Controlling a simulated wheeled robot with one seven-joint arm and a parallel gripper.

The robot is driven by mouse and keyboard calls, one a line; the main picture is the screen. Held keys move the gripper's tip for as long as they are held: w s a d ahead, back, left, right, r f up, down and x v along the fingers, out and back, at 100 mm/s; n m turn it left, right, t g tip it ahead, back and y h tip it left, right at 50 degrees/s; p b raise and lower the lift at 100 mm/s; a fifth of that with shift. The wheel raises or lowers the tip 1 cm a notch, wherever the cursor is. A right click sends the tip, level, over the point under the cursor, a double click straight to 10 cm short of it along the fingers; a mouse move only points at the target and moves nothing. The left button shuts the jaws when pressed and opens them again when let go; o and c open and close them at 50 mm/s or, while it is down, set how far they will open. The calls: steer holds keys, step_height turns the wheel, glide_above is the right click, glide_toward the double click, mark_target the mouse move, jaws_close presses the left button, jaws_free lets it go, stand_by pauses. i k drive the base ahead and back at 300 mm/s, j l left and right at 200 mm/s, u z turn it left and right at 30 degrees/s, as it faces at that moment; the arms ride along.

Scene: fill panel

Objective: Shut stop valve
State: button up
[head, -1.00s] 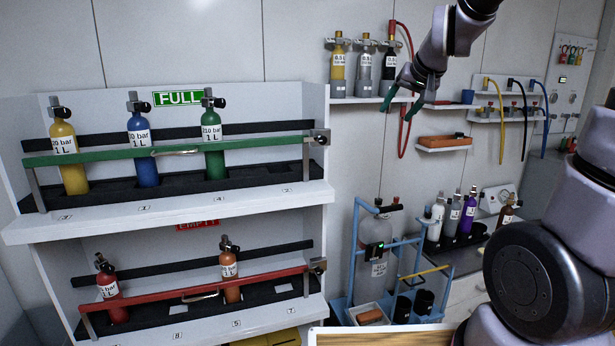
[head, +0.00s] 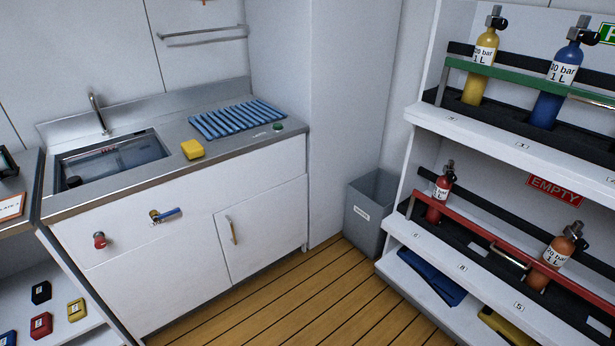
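A small brass valve with a blue lever (head: 165,215) is on the white front of the sink cabinet, below the sink. Its lever points right, roughly level along the cabinet front. A red round knob (head: 99,240) sits on the same front, to its left. No label naming either as the stop valve can be read. My gripper is outside the head view now, so its state is hidden.
The sink (head: 112,160) has a tap (head: 97,113). A yellow sponge (head: 193,149) and a blue ribbed mat (head: 237,119) lie on the counter. A grey bin (head: 370,213) and a cylinder rack (head: 440,122) stand right. The wooden floor (head: 270,300) before the cabinet is clear.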

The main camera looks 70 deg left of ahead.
mark_target(99, 241)
steer(key=u, duration=1.55)
steer(key=j+u, duration=0.15)
steer(key=u, duration=0.35)
steer(key=j+u, duration=0.15)
steer(key=u, duration=0.3)
steer(key=j+u, duration=0.2)
steer(key=u, duration=0.3)
steer(key=j+u, duration=0.1)
steer(key=u, duration=0.4)
steer(key=i+j+u, duration=0.1)
steer(key=i+j, duration=0.2)
